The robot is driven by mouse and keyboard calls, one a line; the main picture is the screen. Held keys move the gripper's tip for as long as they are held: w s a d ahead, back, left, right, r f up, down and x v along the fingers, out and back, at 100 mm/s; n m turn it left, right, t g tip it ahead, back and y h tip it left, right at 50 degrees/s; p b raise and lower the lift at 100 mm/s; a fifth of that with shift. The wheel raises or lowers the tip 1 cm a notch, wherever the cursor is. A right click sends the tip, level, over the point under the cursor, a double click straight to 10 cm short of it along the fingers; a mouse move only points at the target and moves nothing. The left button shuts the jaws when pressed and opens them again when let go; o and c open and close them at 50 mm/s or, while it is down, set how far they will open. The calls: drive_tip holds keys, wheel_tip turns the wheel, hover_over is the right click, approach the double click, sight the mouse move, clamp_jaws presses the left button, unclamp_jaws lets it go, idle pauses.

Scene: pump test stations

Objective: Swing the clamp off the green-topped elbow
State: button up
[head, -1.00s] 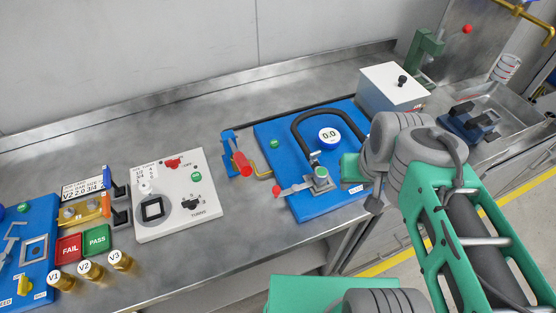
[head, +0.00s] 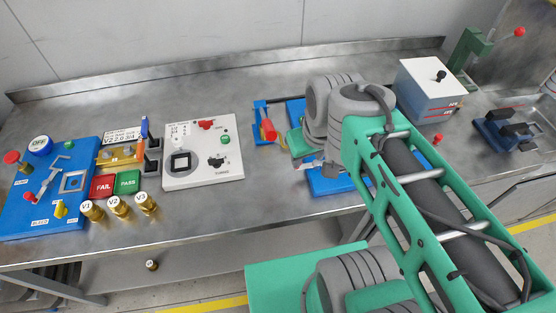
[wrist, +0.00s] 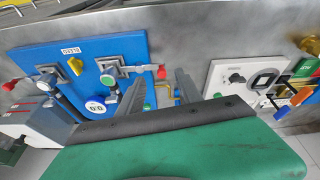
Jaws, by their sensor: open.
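In the wrist view the green-topped elbow (wrist: 107,79) stands on the blue panel (wrist: 30,58). The clamp's lever, with a red tip (wrist: 161,72), reaches right from the elbow across the panel's edge. My gripper (wrist: 158,90) is open. Its two grey fingers lie on either side of the lever's red end in the picture, with no visible contact; I cannot tell the depth gap. In the head view my arm and gripper hide the elbow and clamp; only parts of the blue panel (head: 335,182) show.
A second elbow (wrist: 47,80) with a red-tipped lever (wrist: 8,86), a yellow knob (wrist: 75,66) and a round 0.0 gauge (wrist: 95,106) share the panel. A white timer box (head: 203,170) stands to the left, a white lidded box (head: 430,90) to the right.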

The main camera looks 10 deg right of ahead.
drive_tip(key=w+n+g+b, duration=0.1)
drive_tip(key=w+n, duration=0.1)
drive_tip(key=n, duration=0.3)
drive_tip(key=w+n+g+b, duration=0.1)
drive_tip(key=w+n, duration=0.1)
drive_tip(key=n, duration=0.4)
drive_tip(key=w+f+n+g+b, duration=0.1)
drive_tip(key=n, duration=0.4)
drive_tip(key=shift+w+a+f+b, duration=0.1)
drive_tip(key=shift+w+b, duration=0.2)
drive_tip(key=shift+w, duration=0.1)
drive_tip(key=n, duration=0.3)
drive_tip(key=shift+w+f, duration=0.1)
drive_tip(key=shift+w, duration=0.25)
wheel_tip(320, 180, down, 8)
drive_tip(key=shift+r, duration=0.2)
drive_tip(key=shift+c, duration=0.5)
clamp_jaws()
